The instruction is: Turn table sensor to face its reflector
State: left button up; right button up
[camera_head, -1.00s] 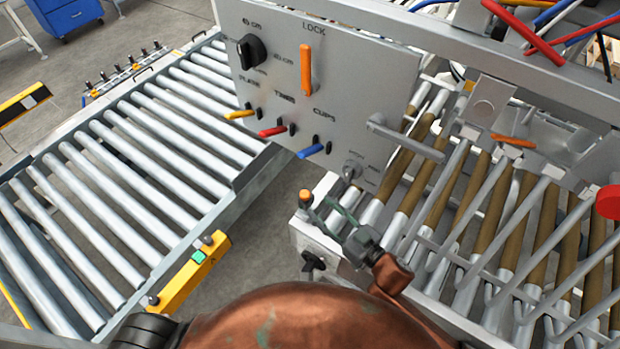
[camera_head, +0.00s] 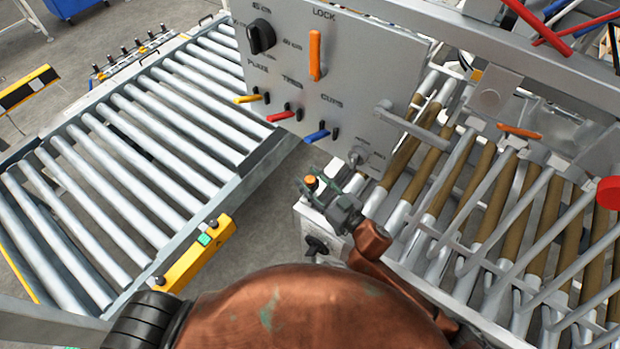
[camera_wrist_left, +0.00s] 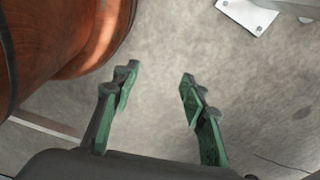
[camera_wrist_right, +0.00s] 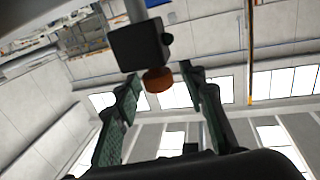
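A small orange cap (camera_head: 310,181) shows at the tip of my right gripper (camera_head: 318,190) in the head view. In the right wrist view, a dark box on a grey post (camera_wrist_right: 138,46) carries a round orange-brown piece (camera_wrist_right: 158,79); it looks like the sensor. My right gripper (camera_wrist_right: 158,84) is open, its green fingers on either side of the orange piece; I cannot tell whether they touch it. I cannot make out the reflector with certainty. My left gripper (camera_wrist_left: 155,85) is open and empty above bare floor in the left wrist view.
A grey control panel (camera_head: 350,85) with coloured levers stands just beyond my right gripper. A roller conveyor (camera_head: 140,150) lies left, with a yellow bar (camera_head: 195,257) at its edge. Brown-sleeved rollers (camera_head: 480,190) and metal bars lie right. A black knob (camera_head: 316,245) sits below.

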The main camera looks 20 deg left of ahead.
jog(key=c, duration=0.9)
jog(key=shift+s, duration=0.1)
grip_shut()
jog(key=shift+m+t+h+p, duration=0.3)
jog(key=shift+m+t+h, duration=0.35)
jog(key=shift+t, duration=0.25)
jog(key=shift+m+t+h, duration=0.75)
jog(key=shift+m+t, duration=0.05)
jog(key=shift+m, duration=0.05)
pick_arm(q)
jog(key=shift+s, duration=0.6)
pick_arm(e)
jog(key=shift+t+h, duration=0.3)
jog(key=o, duration=1)
grip_release()
pick_arm(q)
jog(key=shift+s, duration=0.1)
pick_arm(e)
jog(key=shift+o, duration=0.2)
